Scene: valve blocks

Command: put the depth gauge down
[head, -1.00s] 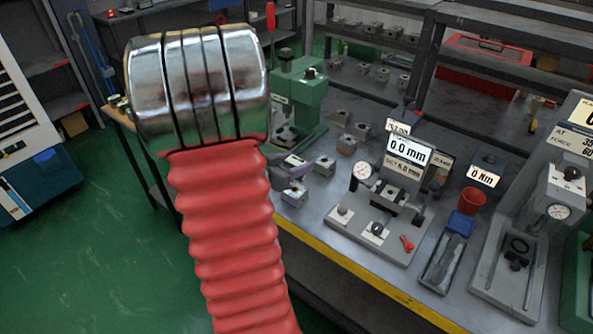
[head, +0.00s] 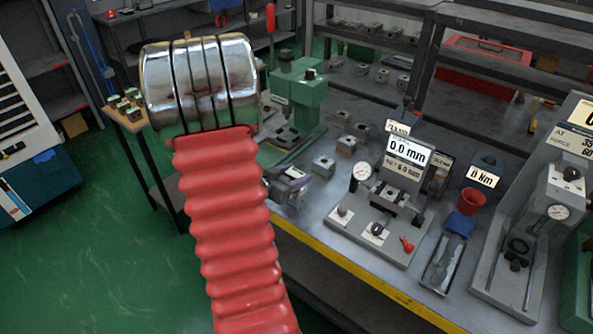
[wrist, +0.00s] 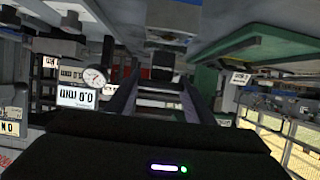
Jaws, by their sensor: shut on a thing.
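My gripper (wrist: 160,84) shows in the wrist view, with its two dark fingers reaching away from the camera. It is shut on a small dark thing (wrist: 163,66) between the fingertips, which I take for the depth gauge; its shape is hard to make out. The measuring stand (head: 378,222) with a round dial (head: 362,171) and a 0.0 mm display (head: 407,152) is on the bench; the dial also shows in the wrist view (wrist: 94,77).
A green press (head: 298,98) stands at the back of the bench, with several metal blocks (head: 323,165) near it. A red cup (head: 472,201), a blue-ended tray (head: 445,258) and a gauge press (head: 520,245) stand to the right. The yellow front edge (head: 345,262) borders the bench.

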